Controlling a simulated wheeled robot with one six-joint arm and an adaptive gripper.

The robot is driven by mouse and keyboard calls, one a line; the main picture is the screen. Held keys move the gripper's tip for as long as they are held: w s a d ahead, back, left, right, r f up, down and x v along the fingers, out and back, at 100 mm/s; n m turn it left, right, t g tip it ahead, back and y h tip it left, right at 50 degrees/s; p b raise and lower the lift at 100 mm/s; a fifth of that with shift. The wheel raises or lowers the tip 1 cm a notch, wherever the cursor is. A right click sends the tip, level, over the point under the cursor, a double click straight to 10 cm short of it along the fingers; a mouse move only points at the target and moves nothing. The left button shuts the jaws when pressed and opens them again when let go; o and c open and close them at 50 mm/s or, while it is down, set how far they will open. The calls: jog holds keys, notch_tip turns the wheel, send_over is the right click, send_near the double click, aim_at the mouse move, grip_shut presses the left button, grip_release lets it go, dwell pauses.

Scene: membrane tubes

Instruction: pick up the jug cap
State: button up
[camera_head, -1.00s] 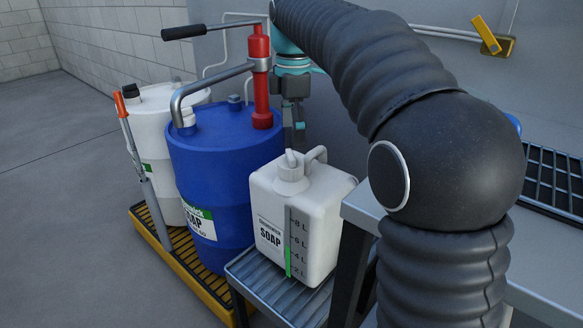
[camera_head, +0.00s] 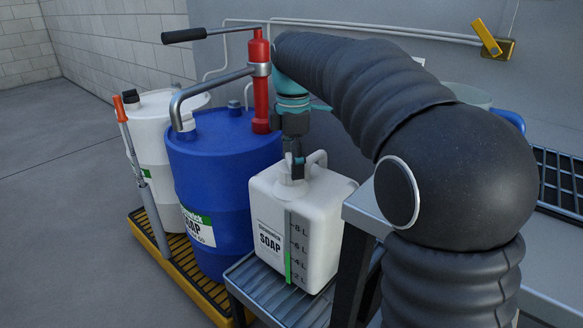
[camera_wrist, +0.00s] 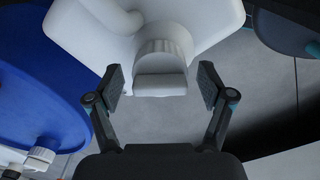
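The white jug (camera_head: 322,228) stands upright on a low slatted stand, with a soap label and a litre scale on its front. Its white ribbed jug cap (camera_head: 287,187) sits on the neck, partly hidden by my gripper (camera_head: 294,168) in the head view. In the wrist view, the jug cap (camera_wrist: 161,58) has a flat tab that lies between the two fingers of my gripper (camera_wrist: 161,83). The fingers are open, one on each side of the tab, with a visible gap on both sides.
A blue drum (camera_head: 225,160) with a red hand pump (camera_head: 261,85) stands close to the left of the jug. A white drum (camera_head: 155,150) is beyond it, on a yellow-edged pallet (camera_head: 172,285). A grey bench (camera_head: 362,208) is close on the right.

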jog(key=c, duration=0.5)
